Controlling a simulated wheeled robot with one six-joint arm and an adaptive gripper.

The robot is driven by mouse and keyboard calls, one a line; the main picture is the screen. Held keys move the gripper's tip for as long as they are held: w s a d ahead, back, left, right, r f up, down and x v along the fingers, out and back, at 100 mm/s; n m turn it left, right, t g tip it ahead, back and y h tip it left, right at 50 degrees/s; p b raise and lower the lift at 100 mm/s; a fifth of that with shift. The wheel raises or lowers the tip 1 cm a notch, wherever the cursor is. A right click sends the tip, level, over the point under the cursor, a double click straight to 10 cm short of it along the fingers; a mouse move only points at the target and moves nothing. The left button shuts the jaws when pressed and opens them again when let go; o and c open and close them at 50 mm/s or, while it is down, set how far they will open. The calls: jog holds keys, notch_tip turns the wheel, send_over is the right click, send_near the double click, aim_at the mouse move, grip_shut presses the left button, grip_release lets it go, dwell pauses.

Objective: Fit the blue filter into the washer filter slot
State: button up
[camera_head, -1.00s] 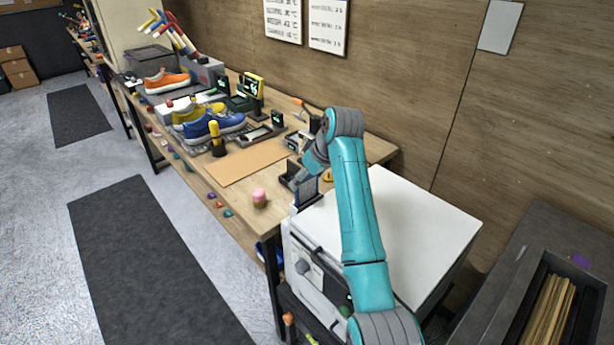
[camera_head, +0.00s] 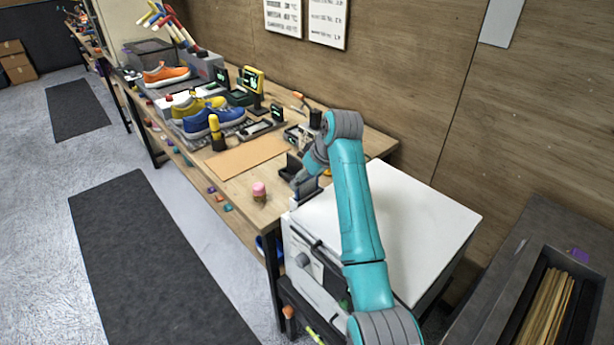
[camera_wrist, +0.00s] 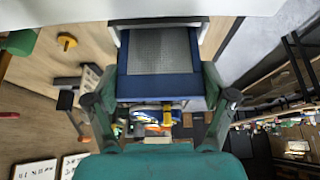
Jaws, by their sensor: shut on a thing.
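The blue filter (camera_wrist: 160,85), a blue frame around a grey mesh panel, is between the fingers of my gripper (camera_wrist: 160,75), which is shut on it. In the head view my gripper (camera_head: 301,181) is low at the left edge of the white washer (camera_head: 410,215), with the filter (camera_head: 306,194) mostly hidden under it. In the wrist view the filter lies between the sides of a pale and dark slot frame (camera_wrist: 118,40) beside the washer's white body (camera_wrist: 150,9). How deep the filter sits in the slot cannot be told.
The wooden workbench (camera_head: 270,180) adjoins the washer on the left, with a pink-topped jar (camera_head: 259,191) near its front edge. Blue shoes (camera_head: 214,120) and small devices stand farther back. A dark bin (camera_head: 540,300) stands at the right. The washer's top is clear.

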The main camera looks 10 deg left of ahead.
jog(key=shift+f, duration=0.35)
jog(key=o, duration=1)
jog(key=v, duration=1.2)
